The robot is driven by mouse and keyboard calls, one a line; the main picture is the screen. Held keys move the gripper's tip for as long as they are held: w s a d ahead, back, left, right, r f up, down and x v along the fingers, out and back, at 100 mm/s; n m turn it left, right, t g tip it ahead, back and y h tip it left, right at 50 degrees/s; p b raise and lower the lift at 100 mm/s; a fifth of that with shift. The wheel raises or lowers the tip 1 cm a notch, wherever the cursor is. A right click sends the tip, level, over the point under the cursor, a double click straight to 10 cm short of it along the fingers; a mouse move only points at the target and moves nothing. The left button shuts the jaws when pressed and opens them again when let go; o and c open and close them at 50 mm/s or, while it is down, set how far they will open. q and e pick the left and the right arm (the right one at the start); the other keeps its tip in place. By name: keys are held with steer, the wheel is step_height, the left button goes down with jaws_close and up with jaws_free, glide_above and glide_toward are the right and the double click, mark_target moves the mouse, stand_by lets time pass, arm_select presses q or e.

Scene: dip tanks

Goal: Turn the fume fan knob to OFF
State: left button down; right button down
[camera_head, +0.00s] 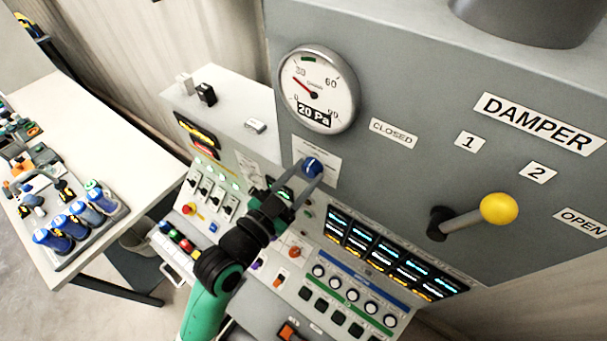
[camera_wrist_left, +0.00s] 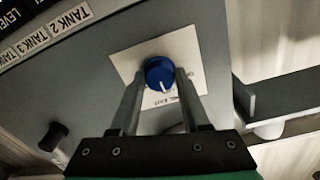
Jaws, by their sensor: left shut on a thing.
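The blue fume fan knob (camera_head: 313,165) sits on a white label plate on the grey panel, below the round gauge. In the left wrist view the knob (camera_wrist_left: 159,71) has a white pointer line toward the lower edge of the picture. My left gripper (camera_head: 310,172) reaches up to it from below. In the left wrist view my left gripper's fingers (camera_wrist_left: 161,78) stand on both sides of the knob, shut on it. The plate's markings are too small or covered to read. My right gripper is not in view.
A pressure gauge (camera_head: 318,88) is just above the knob. The yellow-tipped damper lever (camera_head: 498,208) stands out at right. Below are display rows (camera_head: 385,252) and a console of switches and buttons. A white table (camera_head: 95,150) with blue-capped bottles stands at left.

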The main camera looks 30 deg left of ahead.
arm_select(q)
steer(key=shift+n, duration=0.3)
steer(key=n+p, duration=0.3)
steer(key=n, duration=0.3)
steer(key=shift+r, duration=0.1)
steer(key=n+p, duration=0.2)
steer(key=n, duration=0.3)
steer(key=shift+d+p, duration=0.1)
steer(key=shift+p, duration=0.2)
steer(key=shift+n+t, duration=0.3)
steer(key=shift+n, duration=0.1)
steer(key=shift+c, duration=1.9)
jaws_free()
